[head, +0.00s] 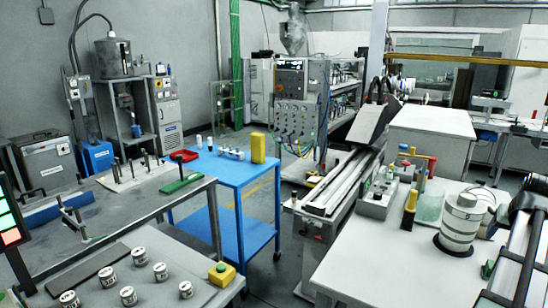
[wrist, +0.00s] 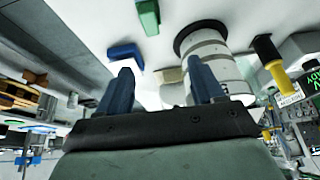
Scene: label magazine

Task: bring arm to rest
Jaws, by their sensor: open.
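My gripper (wrist: 160,66) shows in the wrist view as two blue fingers, spread apart and open, with no object clearly held between them. A white cylindrical stack with dark bands on a dark round base (wrist: 212,50) lies beyond the right finger, which covers part of it. The same stack (head: 461,222) stands upright on the white table at the right in the head view. My dark arm (head: 518,255) reaches in at the head view's right edge; its fingers cannot be made out there.
A yellow-and-black handled tool (head: 409,212) stands left of the stack; it also shows in the wrist view (wrist: 272,62). A blue block (wrist: 127,52) and a green block (wrist: 148,16) lie on the white surface. The white table's (head: 365,265) front left is clear.

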